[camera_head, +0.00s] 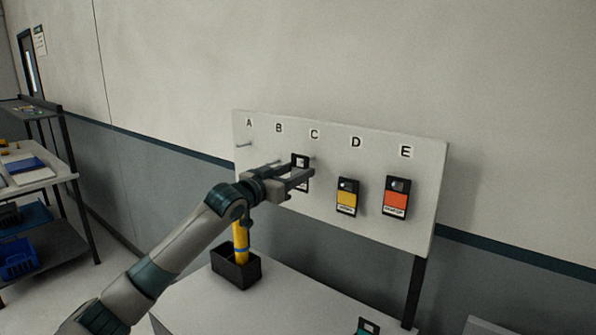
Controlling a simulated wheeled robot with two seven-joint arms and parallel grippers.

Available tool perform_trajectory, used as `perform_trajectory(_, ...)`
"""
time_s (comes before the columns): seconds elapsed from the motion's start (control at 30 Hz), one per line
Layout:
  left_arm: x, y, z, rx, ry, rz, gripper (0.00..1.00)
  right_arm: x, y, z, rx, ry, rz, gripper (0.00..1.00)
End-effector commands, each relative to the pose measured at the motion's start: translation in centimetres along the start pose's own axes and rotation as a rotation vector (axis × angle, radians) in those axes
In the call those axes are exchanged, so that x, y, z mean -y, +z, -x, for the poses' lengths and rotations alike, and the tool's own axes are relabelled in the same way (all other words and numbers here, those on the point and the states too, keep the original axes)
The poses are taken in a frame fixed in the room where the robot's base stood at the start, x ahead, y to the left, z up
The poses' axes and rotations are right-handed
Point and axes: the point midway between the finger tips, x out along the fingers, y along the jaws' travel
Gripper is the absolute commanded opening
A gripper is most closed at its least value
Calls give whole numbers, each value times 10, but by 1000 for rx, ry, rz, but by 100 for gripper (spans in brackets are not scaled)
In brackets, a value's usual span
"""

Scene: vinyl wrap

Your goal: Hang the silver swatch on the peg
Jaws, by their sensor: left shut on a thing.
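A white board (335,215) carries pegs under the letters A to E. My left gripper (302,176) is shut on a dark-framed swatch (301,160) in front of the board, between the letters B and C. The gripper's fingers cover the middle of the swatch, so its colour is hard to tell; its dark top with a hole and a pale label below show. A bare peg (243,145) sticks out under A, and another peg tip (313,160) shows under C, just right of the swatch. I cannot tell whether the swatch touches a peg. My right gripper is out of view.
A yellow swatch (347,197) hangs under D and an orange swatch (396,198) under E. A black box (237,272) holding a yellow-handled thing stands on the white table (290,305). A teal swatch (367,328) lies at the front edge of view. Shelving (60,172) stands left.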

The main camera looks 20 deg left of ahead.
Motion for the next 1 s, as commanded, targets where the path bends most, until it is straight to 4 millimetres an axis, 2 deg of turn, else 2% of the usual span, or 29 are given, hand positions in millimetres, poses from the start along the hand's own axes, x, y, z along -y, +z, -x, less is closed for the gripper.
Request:
perform_trajectory(0.53, 0, 0, 22, 1, -1, -1, 25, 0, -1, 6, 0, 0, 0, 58)
perform_trajectory(1.0, 0, -1, 24, 0, 0, -1, 25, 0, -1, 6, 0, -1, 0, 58)
